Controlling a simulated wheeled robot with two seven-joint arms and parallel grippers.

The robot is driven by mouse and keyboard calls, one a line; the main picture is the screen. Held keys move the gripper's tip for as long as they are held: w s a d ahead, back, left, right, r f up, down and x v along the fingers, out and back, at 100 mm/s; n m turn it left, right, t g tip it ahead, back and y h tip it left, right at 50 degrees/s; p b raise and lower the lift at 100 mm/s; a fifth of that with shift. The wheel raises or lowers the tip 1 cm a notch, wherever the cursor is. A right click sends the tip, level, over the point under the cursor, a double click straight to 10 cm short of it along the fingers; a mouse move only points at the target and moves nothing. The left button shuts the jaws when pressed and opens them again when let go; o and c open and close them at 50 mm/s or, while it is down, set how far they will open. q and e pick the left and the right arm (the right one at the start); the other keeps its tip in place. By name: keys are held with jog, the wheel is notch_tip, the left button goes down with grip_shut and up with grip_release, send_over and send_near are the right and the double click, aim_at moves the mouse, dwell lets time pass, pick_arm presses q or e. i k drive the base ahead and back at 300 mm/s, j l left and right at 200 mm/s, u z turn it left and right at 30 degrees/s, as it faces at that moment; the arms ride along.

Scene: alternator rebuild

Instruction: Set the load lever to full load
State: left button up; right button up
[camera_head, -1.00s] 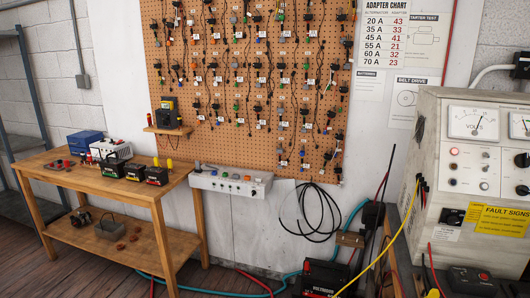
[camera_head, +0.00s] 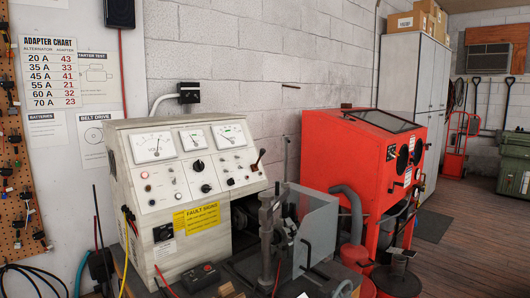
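The test bench (camera_head: 152,217) is a cream cabinet with a sloped control panel in the middle left of the view. A small lever with a dark handle (camera_head: 259,158) sticks up at the right end of its panel; it looks like the load lever. Its markings are too small to read, so I cannot tell its setting. Three white dial gauges, the left one being the volts gauge (camera_head: 153,147), line the top of the panel. Black knobs (camera_head: 198,165) sit below the gauges. Neither of my grippers is in view.
A grey upright clamp post (camera_head: 268,240) and a grey guard box (camera_head: 315,235) stand beside the panel's right side. A red cabinet (camera_head: 350,165) stands farther right. A dark box with a red button (camera_head: 203,277) lies in front. Open wooden floor (camera_head: 470,225) is at right.

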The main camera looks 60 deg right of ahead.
aim_at(263, 151)
jog(key=z, duration=1.8)
jog(key=l+z, duration=0.1)
jog(key=l, duration=0.6)
jog(key=k+l+z, duration=0.1)
jog(key=l, duration=0.6)
